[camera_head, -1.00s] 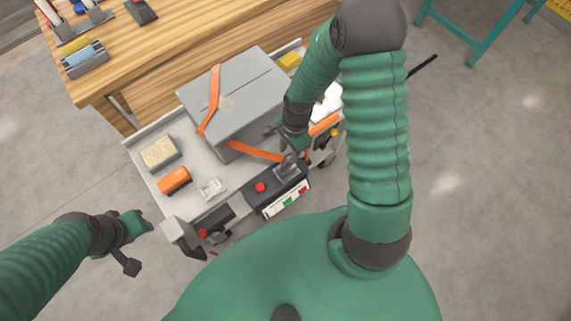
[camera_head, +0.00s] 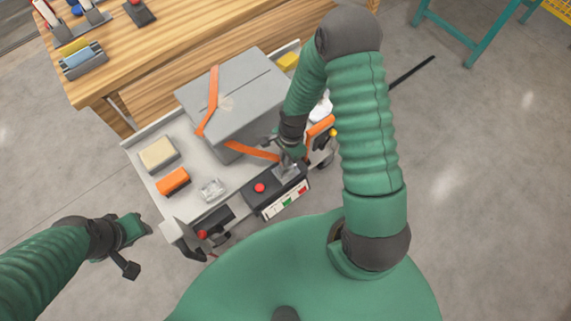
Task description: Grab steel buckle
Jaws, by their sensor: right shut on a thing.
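The grey steel buckle (camera_head: 286,171) is at the lower end of an orange strap (camera_head: 252,151), just above the cart's dark control panel. My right gripper (camera_head: 284,161) is over it and shut on it; the arm partly hides the fingers. The strap runs from the buckle to a grey box (camera_head: 236,95) on the cart, and another length crosses the box top. My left gripper (camera_head: 141,249) is open and empty, left of the cart and apart from everything.
The cart (camera_head: 147,182) carries a tan block (camera_head: 158,154), an orange block (camera_head: 173,181) and a small clear item (camera_head: 212,189). A red button (camera_head: 260,188) is on the panel. A wooden bench (camera_head: 170,50) stands behind.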

